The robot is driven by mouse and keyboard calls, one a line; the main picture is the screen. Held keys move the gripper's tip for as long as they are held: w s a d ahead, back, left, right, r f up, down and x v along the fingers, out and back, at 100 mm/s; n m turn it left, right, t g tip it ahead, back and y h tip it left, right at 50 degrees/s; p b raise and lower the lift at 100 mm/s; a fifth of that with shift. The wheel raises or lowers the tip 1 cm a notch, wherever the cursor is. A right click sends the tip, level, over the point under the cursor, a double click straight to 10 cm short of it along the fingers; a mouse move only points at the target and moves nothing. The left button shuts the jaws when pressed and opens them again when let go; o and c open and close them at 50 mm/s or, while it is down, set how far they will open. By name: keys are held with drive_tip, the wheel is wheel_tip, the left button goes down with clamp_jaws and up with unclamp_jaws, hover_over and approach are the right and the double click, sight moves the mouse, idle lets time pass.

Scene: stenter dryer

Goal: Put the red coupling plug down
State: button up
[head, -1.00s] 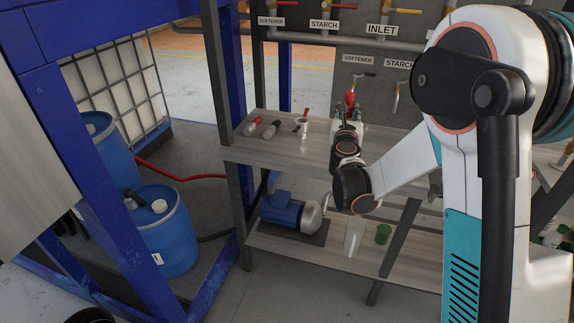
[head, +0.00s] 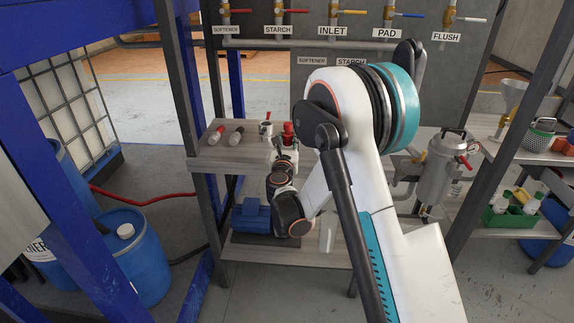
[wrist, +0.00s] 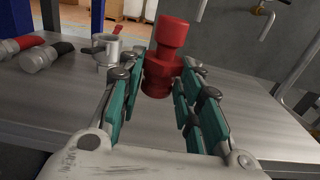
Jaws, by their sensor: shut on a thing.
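The red coupling plug (wrist: 163,62) stands roughly upright between the fingers in the wrist view. It also shows in the head view (head: 288,129), above the left part of the upper shelf (head: 225,158). My gripper (wrist: 158,84) is shut on the plug, with teal finger pads on both sides of it. In the head view my gripper (head: 286,152) is small and partly hidden by my arm. The plug's lower end is near the shelf top, but I cannot tell whether it touches.
A metal cup-like fitting with a red handle (wrist: 108,47) stands left of the plug. Two hose couplings (wrist: 40,56) lie further left. A steel vessel (head: 437,165) stands to the right. Labelled valves and pipes (head: 330,40) line the panel behind. Bare shelf shows right of the plug.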

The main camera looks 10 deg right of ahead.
wheel_tip(320, 180, down, 7)
drive_tip(key=shift+r+b, duration=0.1)
drive_tip(key=shift+b, duration=1)
drive_tip(key=shift+r, duration=0.1)
drive_tip(key=o, duration=1.1)
drive_tip(key=shift+o, duration=0.2)
